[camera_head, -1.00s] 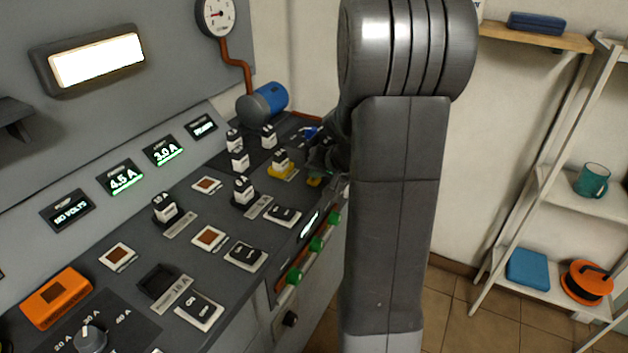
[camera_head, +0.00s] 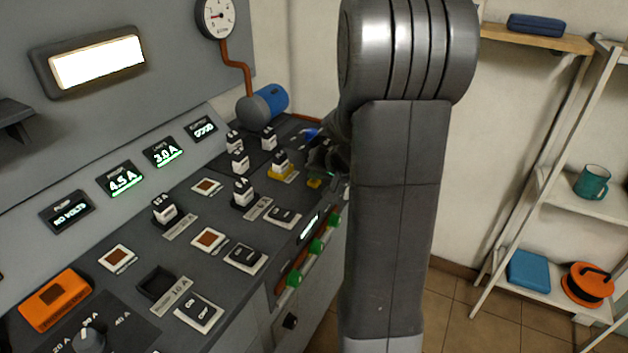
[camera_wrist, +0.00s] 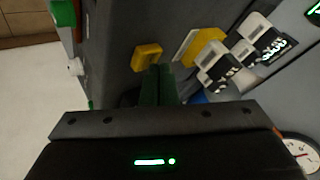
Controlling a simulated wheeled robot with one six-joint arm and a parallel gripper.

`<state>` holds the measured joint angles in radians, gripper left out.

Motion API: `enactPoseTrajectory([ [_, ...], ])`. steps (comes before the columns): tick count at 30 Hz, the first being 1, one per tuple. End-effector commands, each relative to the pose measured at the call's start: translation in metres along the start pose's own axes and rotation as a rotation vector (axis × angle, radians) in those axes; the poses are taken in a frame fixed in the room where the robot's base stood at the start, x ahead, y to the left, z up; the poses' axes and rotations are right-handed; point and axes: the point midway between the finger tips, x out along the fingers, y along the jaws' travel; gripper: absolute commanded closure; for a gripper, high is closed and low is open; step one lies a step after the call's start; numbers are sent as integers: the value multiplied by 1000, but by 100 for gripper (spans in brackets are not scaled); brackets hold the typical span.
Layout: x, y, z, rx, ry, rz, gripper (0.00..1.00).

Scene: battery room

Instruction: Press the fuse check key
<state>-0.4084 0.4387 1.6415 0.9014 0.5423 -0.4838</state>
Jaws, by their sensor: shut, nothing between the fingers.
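A small yellow key (camera_head: 314,183), which I take for the fuse check key, sits at the far right end of the sloped console. In the wrist view the yellow key (camera_wrist: 147,57) lies just beyond my fingertips. My gripper (camera_wrist: 158,70) is shut and empty, its dark green fingers pointing at the key's near edge; I cannot tell whether they touch it. In the head view my gripper (camera_head: 322,160) is dark and partly hidden by my arm.
A white fuse in a yellow holder (camera_head: 281,168) stands close beside the key, with several black-and-white fuses around it. A blue cylinder (camera_head: 270,101) is behind. A shelf (camera_head: 585,200) stands at the right.

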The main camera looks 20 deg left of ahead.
Motion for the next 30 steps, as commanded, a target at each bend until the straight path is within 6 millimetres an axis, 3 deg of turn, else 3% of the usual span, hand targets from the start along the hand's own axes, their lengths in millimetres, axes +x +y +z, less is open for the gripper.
enactPoseTrajectory([
  [17,-10,-7,-7,0,1,0,100],
  [30,-39,-28,-29,-2,1,0,100],
])
